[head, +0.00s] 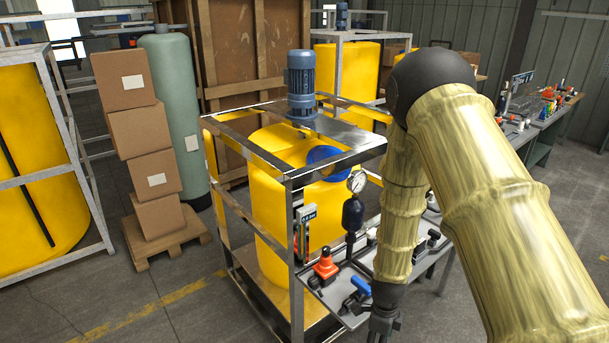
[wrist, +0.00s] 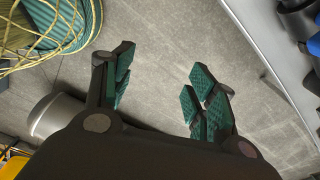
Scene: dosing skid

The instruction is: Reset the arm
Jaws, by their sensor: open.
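My arm comes in from the right of the head view, bent at a dark joint near the top, with its forearm hanging down. My gripper (head: 383,325) is at the bottom edge, in front of the dosing skid's panel (head: 345,318); its fingertips are cut off there. In the wrist view my gripper (wrist: 157,78) is open, its green-padded fingers spread wide. Nothing is between them, only grey floor beyond. The skid's metal frame (head: 290,240) holds a yellow tank (head: 270,215) with a blue motor (head: 301,85) on top. My forearm hides part of the panel.
An orange-red valve (head: 325,264), a blue-handled valve (head: 360,287) and a gauge (head: 356,182) stand close left of my forearm. Stacked boxes (head: 155,175) stand at left, a workbench (head: 535,125) at right.

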